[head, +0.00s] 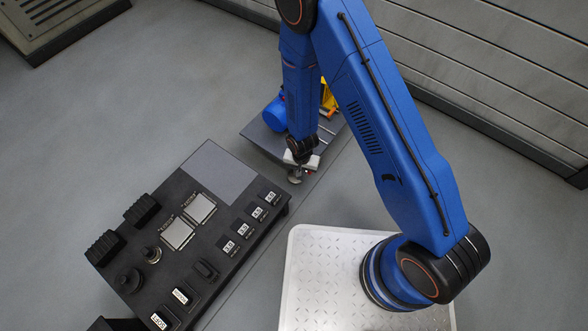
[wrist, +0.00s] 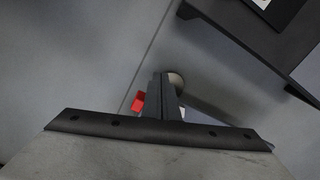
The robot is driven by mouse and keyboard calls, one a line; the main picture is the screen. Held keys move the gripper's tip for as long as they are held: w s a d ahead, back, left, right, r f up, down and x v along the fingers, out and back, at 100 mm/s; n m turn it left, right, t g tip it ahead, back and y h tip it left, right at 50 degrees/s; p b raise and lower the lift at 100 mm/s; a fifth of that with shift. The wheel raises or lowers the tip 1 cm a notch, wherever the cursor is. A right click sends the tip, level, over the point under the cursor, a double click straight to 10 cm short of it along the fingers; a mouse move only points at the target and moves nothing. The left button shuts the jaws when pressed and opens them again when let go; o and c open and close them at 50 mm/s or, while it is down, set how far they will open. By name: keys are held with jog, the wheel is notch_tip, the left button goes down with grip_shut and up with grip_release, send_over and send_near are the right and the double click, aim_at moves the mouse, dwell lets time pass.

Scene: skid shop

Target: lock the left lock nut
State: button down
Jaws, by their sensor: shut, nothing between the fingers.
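My gripper (head: 300,163) hangs at the near edge of the small dark skid in the head view. In the wrist view my gripper (wrist: 164,80) has its two dark fingers together, with nothing between them. A small rounded grey-beige piece (wrist: 177,82) shows just beside the fingertips; I cannot tell if they touch it. A small red part (wrist: 138,102) shows to the left of the fingers. I cannot make out the left lock nut for certain in either view.
The skid (head: 262,142) carries a blue motor-like body (head: 274,113) and a yellow part (head: 328,98), partly hidden by my arm. A black bench (head: 232,272) with labelled blocks and square plates stands at the left.

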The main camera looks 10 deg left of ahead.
jog(key=shift+s+a, duration=0.1)
jog(key=shift+s+a, duration=0.25)
jog(key=shift+s, duration=0.15)
notch_tip(320, 180, up, 7)
dwell(0.8)
jog(key=shift+r, duration=0.1)
dwell(0.4)
